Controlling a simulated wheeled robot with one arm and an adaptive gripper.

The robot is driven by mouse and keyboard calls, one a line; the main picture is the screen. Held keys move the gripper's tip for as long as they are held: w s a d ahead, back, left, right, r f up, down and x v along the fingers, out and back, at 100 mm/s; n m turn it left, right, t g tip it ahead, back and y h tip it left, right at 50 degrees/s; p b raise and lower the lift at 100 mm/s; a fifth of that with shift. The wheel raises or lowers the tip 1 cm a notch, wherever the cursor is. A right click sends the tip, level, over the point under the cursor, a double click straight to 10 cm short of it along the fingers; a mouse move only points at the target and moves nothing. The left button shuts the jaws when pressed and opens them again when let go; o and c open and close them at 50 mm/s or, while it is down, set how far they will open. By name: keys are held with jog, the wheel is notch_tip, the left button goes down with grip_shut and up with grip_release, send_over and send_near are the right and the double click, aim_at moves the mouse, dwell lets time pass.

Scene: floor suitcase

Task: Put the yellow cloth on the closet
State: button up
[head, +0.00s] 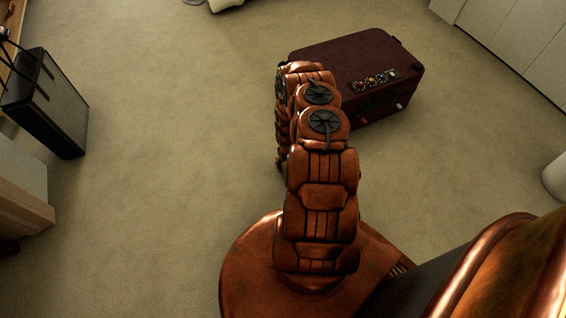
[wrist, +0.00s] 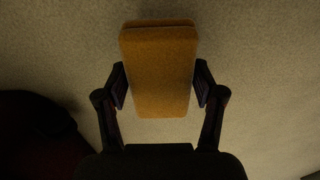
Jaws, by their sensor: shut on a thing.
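In the wrist view my gripper (wrist: 160,88) is shut on the yellow cloth (wrist: 160,70). The cloth looks like a thick, folded, orange-yellow block, with a finger on each side of it. Carpet shows behind it. In the head view my arm hides most of the gripper and the cloth; only a small yellowish patch shows at the arm's left edge. A pale, panelled closet front (head: 520,40) stands at the upper right, apart from my arm; I cannot tell for sure that it is the closet.
A dark red suitcase (head: 345,52) lies on the floor just beyond my arm. A dark speaker-like box (head: 60,105) and wooden furniture (head: 22,205) stand at the left. A white rounded object (head: 556,178) is at the right edge. Carpet (head: 170,130) at centre left is clear.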

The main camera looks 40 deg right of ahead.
jog(key=shift+w+d+f, duration=0.1)
jog(key=shift+w+d, duration=0.2)
jog(key=shift+w, duration=0.05)
jog(key=shift+f+b, duration=1.65)
jog(key=shift+f, duration=0.1)
jog(key=shift+f, duration=0.1)
jog(key=o, duration=1)
